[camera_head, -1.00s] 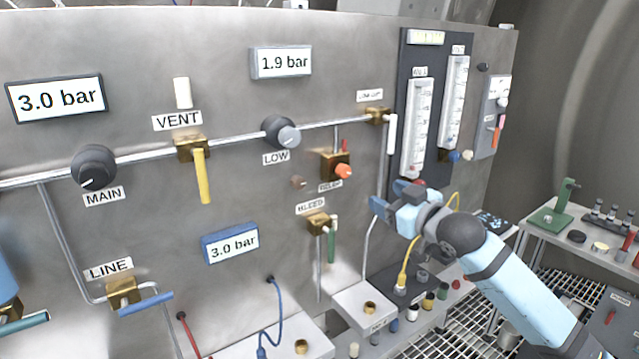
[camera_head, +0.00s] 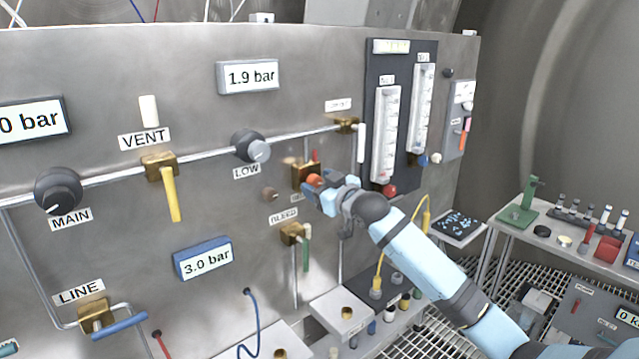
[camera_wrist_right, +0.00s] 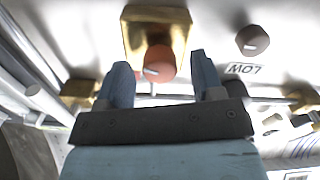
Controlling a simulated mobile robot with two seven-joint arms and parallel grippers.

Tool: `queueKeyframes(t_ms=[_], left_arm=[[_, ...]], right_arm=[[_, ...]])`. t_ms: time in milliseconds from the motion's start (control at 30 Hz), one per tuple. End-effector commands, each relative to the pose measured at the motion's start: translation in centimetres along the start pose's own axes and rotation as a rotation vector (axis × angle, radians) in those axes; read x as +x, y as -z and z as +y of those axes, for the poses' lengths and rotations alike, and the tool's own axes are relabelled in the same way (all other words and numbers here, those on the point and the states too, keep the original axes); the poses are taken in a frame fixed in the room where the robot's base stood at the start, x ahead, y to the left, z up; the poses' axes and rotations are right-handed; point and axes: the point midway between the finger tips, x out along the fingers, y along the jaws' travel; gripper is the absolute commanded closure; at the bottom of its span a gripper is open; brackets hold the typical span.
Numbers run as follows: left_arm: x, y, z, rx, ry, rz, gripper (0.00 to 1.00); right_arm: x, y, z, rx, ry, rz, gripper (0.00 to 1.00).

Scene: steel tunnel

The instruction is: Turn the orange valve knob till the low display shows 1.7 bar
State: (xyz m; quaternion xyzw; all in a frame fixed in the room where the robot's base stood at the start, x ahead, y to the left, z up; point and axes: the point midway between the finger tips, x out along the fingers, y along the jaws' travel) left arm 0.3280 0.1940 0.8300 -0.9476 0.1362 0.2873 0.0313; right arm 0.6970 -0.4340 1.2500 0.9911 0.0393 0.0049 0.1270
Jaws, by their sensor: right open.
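The orange valve knob (camera_head: 314,181) sits on a brass block on the steel panel, and it also shows in the right wrist view (camera_wrist_right: 160,62). The low display (camera_head: 248,76) above the LOW knob (camera_head: 250,146) reads 1.9 bar. My right gripper (camera_head: 322,190) is open at the orange knob. In the right wrist view its two fingertips (camera_wrist_right: 160,72) stand on either side of the knob, with gaps showing. I cannot tell how far the tips reach around it. My left gripper is out of view.
A small brown knob (camera_head: 270,194) is left of the orange knob. The BLEED valve (camera_head: 292,233) with a green handle is below. A white handle (camera_head: 361,143) and the flowmeter board (camera_head: 402,62) are to the right. A yellow cable (camera_head: 381,255) hangs below my right arm.

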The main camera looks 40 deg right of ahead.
Motion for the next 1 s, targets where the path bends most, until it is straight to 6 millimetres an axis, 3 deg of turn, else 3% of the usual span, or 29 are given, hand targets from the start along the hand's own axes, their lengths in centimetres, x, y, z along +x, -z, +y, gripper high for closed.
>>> queueKeyframes(t_ms=[233, 433, 767, 1000], left_arm=[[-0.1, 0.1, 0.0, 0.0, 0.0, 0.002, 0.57], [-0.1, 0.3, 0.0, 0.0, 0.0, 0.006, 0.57], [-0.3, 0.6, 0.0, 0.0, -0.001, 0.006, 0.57], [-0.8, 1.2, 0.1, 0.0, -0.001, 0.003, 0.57]], right_arm=[[0.0, 0.0, 0.0, 0.0, 0.0, 0.0, 0.41], [0.0, 0.0, 0.0, 0.0, 0.0, 0.0, 0.87], [0.0, 0.1, 0.0, -0.039, 0.0, -0.001, 0.88], [0.1, 0.2, 0.1, -0.174, 0.0, -0.002, 0.88]])
